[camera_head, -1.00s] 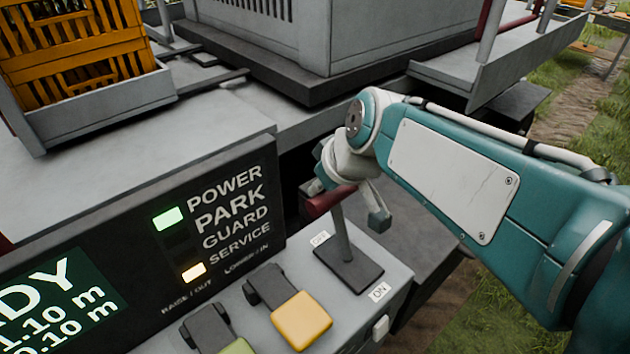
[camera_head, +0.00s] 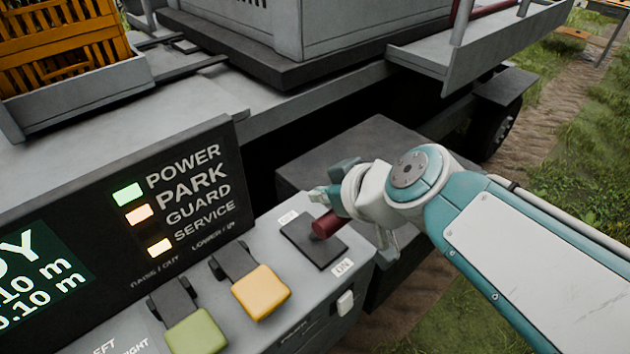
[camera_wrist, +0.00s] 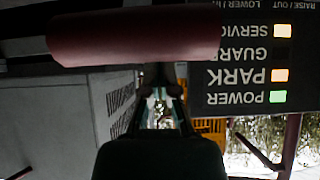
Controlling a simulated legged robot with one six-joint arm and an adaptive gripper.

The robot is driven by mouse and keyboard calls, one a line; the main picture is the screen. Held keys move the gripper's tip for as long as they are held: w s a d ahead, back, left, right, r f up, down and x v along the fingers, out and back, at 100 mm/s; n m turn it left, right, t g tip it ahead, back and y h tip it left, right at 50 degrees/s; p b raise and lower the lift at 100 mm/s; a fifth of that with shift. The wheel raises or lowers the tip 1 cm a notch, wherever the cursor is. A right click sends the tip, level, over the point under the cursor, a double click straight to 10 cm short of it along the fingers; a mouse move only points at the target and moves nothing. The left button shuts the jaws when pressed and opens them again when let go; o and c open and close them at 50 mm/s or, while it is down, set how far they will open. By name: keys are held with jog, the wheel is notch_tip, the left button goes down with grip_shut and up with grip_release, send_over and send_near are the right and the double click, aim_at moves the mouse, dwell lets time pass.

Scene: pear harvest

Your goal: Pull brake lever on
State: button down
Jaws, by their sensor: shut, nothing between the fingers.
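The brake lever has a dark red handle (camera_head: 327,224), seen nearly end-on just above its dark base plate (camera_head: 308,248). Its post is mostly hidden in the head view. An OFF label (camera_head: 288,217) and an ON label (camera_head: 343,268) sit at opposite ends of the plate. My gripper (camera_head: 330,193) is shut and empty, close behind and beside the handle; I cannot tell whether they touch. In the wrist view the handle (camera_wrist: 135,38) lies across the top, just beyond my gripper (camera_wrist: 162,95).
A dark display panel (camera_head: 210,245) stands left of the lever, with POWER, PARK and SERVICE lamps lit and GUARD dark. Yellow (camera_head: 261,292) and green (camera_head: 196,333) paddles stand on the console nearby. An orange crate (camera_head: 65,50) is at the upper left.

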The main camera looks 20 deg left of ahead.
aim_at(328, 227)
jog(key=shift+s+d+f, duration=0.15)
jog(key=shift+s+d, duration=0.1)
jog(key=shift+d, duration=0.25)
jog(key=shift+s+d+f, duration=0.15)
jog(key=shift+s+d, duration=0.1)
jog(key=shift+d, duration=0.25)
jog(key=shift+s+d+f, duration=0.15)
jog(key=shift+f, duration=0.1)
jog(key=shift+d+f, duration=0.1)
jog(key=shift+f, duration=0.05)
